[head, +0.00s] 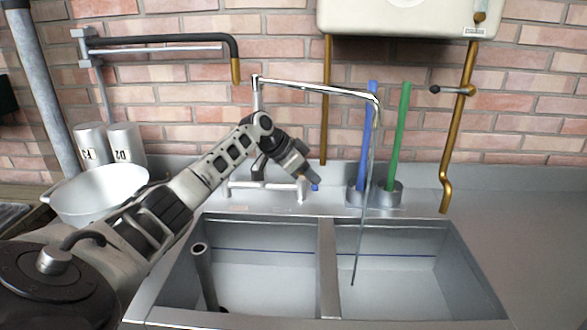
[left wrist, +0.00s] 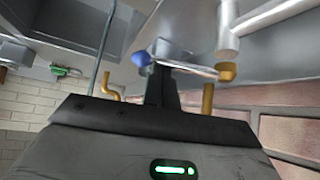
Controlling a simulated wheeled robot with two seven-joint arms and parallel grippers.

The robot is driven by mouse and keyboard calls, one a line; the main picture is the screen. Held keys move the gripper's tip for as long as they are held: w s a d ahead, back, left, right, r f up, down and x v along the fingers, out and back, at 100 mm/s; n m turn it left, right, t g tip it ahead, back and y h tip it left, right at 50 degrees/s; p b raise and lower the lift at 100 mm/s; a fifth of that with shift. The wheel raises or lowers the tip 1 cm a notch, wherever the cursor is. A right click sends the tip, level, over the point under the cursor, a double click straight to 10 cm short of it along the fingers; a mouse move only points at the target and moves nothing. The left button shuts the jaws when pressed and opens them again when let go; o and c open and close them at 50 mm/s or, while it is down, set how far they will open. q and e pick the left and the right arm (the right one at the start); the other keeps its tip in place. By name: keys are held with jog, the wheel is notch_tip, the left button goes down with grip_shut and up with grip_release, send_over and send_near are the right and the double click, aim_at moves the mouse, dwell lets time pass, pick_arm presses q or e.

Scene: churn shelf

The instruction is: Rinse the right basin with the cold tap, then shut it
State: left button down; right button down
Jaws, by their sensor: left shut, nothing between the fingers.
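The chrome tap spout (head: 320,88) reaches right, its end above the right basin (head: 405,270). A thin stream of water (head: 361,230) runs from it into that basin. The blue cold tap end (head: 315,187) sits at the right of the tap body (head: 268,186); the blue knob also shows in the left wrist view (left wrist: 140,58). My left gripper (head: 315,178) is shut and empty, close to the blue end and partly covering the tap. I cannot tell whether they touch. My right gripper is out of view.
The left basin (head: 260,275) holds a dark standpipe (head: 205,275). Blue (head: 368,130) and green (head: 399,135) upright rods stand in metal cups behind the right basin. A white bowl (head: 98,195) and two canisters (head: 125,143) stand at left. The right counter (head: 530,220) is clear.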

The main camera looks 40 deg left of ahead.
pick_arm(q)
jog(key=shift+s+a+f+m+g+h, duration=0.1)
jog(key=shift+s+a+m+g+h, duration=0.3)
jog(key=shift+s+a+m, duration=0.45)
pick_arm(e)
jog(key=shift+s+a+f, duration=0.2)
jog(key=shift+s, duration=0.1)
pick_arm(q)
jog(key=shift+s, duration=0.2)
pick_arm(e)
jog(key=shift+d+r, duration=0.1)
